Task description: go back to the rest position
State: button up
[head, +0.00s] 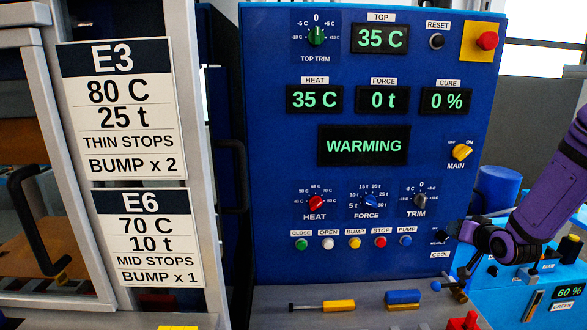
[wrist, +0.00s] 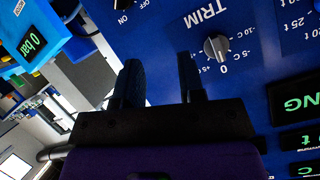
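My gripper (head: 452,232) is at the lower right of the blue control panel (head: 270,150) in the head view, on the end of my purple arm. In the wrist view its two dark fingers (wrist: 160,78) stand apart with nothing between them. The TRIM knob (wrist: 215,46) lies past the right finger in the wrist view, and I see no contact with it. In the head view the grey TRIM knob (head: 420,200) is left of my gripper. The fingers partly cover the area around the COOL label.
The panel display (head: 363,146) reads WARMING, with TOP and HEAT at 35 C. The yellow MAIN knob (head: 462,152) is above my gripper. A light blue unit (head: 520,295) stands below right. A ledge holds a yellow-handled tool (head: 338,305) and a blue block (head: 403,296). Cards (head: 122,110) hang left.

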jog(key=s+a+r+n+g+h, duration=0.1)
jog(key=s+a+r+g, duration=0.1)
jog(key=s+a+r, duration=0.35)
jog(key=s+a+r+n+g+h, duration=0.1)
jog(key=s+a+r+g+h, duration=0.15)
jog(key=s+r, duration=0.65)
jog(key=s+a+r+g+y, duration=0.1)
jog(key=s+a+r+g, duration=0.1)
jog(key=s, duration=0.8)
jog(key=s+a+r+n+g+y, duration=0.1)
jog(key=s+a+r, duration=0.4)
jog(key=s, duration=0.5)
jog(key=shift+s+r+n+g+y, duration=0.2)
jog(key=shift+r+n+g+y, duration=0.15)
jog(key=shift+r, duration=0.25)
